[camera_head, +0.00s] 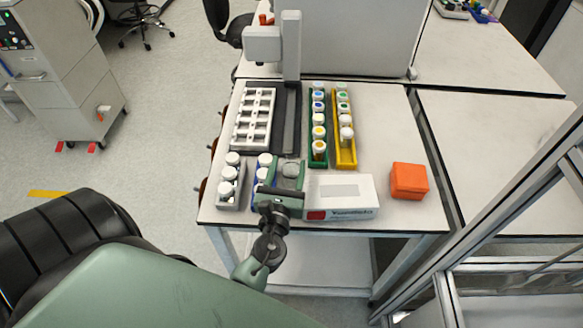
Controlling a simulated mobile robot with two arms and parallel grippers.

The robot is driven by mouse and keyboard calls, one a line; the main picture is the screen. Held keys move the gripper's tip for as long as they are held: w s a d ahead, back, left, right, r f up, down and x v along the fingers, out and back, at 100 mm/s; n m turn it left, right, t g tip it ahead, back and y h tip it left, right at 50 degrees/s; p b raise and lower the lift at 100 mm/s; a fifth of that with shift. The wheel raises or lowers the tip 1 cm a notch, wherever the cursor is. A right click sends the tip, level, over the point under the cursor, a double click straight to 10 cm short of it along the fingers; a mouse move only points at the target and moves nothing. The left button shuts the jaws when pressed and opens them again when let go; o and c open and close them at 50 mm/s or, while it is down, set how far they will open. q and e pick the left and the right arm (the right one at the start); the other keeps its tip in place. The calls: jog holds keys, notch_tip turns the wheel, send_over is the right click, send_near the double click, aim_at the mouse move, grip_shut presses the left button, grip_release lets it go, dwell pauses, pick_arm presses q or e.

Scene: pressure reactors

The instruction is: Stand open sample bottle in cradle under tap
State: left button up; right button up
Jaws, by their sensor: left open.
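My left gripper (288,174) reaches in from the bottom over the front of the bench, its jaws open. A greyish, roundish shape shows between its fingers; I cannot tell whether it is a bottle. White-capped bottles stand in a small grey rack (229,204) left of the gripper, and more white caps (264,161) with blue below show right beside it, partly hidden by the gripper. No bottle can be made out as open. No tap or cradle can be clearly identified. My right gripper is not in view.
A white slotted rack (255,118) stands behind, beside a grey column device (291,50). A green rack (318,130) and yellow rack (343,140) hold several vials. A white box (345,208) lies right of the gripper, then an orange box (408,180). The bench's right rear is clear.

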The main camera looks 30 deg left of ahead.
aim_at(290, 161)
pick_arm(q)
jog(key=p+x, duration=0.1)
jog(key=x, duration=0.2)
jog(key=shift+w+r, duration=0.1)
jog(key=shift+w, duration=0.3)
jog(key=shift+w+a, duration=0.15)
jog(key=shift+w, duration=0.05)
jog(key=shift+s, duration=0.1)
grip_shut()
dwell(0.8)
